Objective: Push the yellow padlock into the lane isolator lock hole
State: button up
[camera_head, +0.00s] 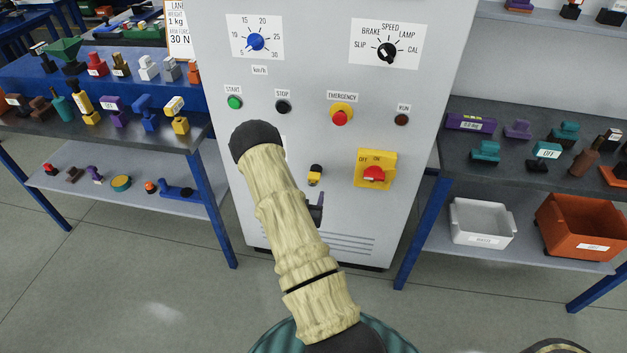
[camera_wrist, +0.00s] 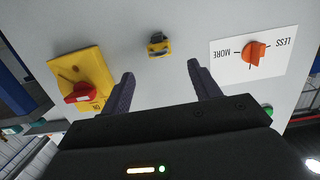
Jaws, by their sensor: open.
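The yellow padlock (camera_head: 315,178) with a dark top is small and sits at the grey cabinet's front, left of the lane isolator. The padlock also shows in the wrist view (camera_wrist: 159,47), beyond and between my fingertips, apart from them. The lane isolator (camera_head: 361,159) is a yellow plate with a red switch (camera_head: 374,174) and OFF and ON labels. It shows at the left of the wrist view (camera_wrist: 92,64). My gripper (camera_wrist: 160,82) is open and empty. In the head view my arm mostly hides it.
The grey cabinet (camera_head: 300,85) carries dials, buttons and a red emergency knob (camera_head: 340,117) above the isolator. An orange LESS/MORE knob (camera_wrist: 255,52) is right of the padlock in the wrist view. Loaded benches (camera_head: 190,131) stand on both sides. The floor before the cabinet is clear.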

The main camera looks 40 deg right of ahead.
aim_at(313, 182)
jog(key=x, duration=0.8)
jog(key=shift+w+d, duration=0.25)
grip_shut()
jog(key=shift+s+a, duration=0.4)
jog(key=shift+a, duration=0.05)
dwell(0.5)
